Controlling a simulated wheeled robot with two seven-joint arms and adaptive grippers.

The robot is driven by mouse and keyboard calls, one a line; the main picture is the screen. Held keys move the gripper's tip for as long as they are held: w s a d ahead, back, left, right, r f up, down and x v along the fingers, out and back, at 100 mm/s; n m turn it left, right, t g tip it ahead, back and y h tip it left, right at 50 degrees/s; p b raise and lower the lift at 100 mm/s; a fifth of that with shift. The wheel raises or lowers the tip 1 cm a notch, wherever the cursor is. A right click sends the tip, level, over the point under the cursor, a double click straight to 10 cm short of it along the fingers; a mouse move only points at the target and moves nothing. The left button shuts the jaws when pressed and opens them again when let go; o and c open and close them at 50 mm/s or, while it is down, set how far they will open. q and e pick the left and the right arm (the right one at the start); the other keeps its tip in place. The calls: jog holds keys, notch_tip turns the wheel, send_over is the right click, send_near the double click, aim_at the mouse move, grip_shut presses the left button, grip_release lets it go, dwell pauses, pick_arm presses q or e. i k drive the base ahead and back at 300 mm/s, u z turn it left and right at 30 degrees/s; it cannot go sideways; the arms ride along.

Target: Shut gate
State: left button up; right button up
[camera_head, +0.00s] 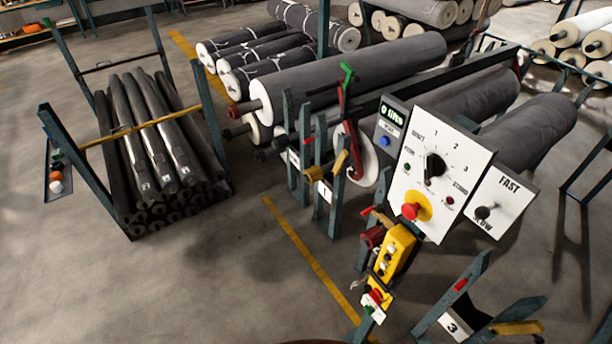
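No part is plainly marked as the gate, and I cannot tell for sure which one it is. A yellow bar (140,132) crosses the front of a rack of dark grey rolls at the left. Yellow latch-like pieces (318,174) sit on the teal posts in the middle. Neither of my grippers is in view.
A white control panel (436,165) with a dial and red button stands at the right. A yellow button box (393,252) hangs below it. A low teal frame marked 3 (452,327) is at the bottom right. The floor at lower left (150,290) is clear.

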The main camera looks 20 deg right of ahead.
aim_at(343, 156)
jog(key=u, duration=0.15)
jog(key=i, duration=1.1)
jog(key=z, duration=0.95)
